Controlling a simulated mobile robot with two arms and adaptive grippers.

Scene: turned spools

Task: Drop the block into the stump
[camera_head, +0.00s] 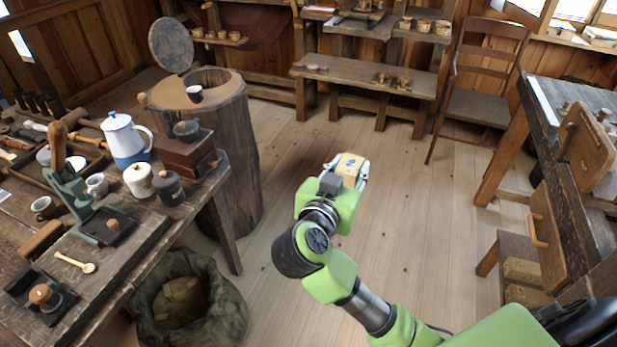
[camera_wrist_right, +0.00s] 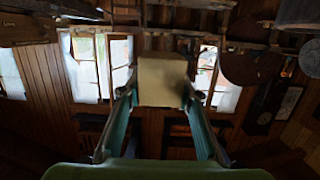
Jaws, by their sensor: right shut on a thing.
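The block (camera_head: 350,167) is light tan with small dark marks on its top. My right gripper (camera_head: 346,175) is shut on it and holds it over open floor, near the middle of the head view. In the right wrist view the block (camera_wrist_right: 162,81) sits between the two fingers of the gripper (camera_wrist_right: 160,98). The stump (camera_head: 238,150) is a wide wooden trunk, left of my gripper and apart from it. Its top is hollow, with a dark opening and a small cup at the rim. A round lid (camera_head: 171,45) stands tilted up behind it. My left gripper does not show.
A workbench (camera_head: 120,262) at the left holds a kettle (camera_head: 125,138), jars, a box and tools. An open sack (camera_head: 188,305) stands on the floor below it. A bench (camera_head: 365,76), a chair (camera_head: 478,90) and a desk stand at the back and right. The middle floor is clear.

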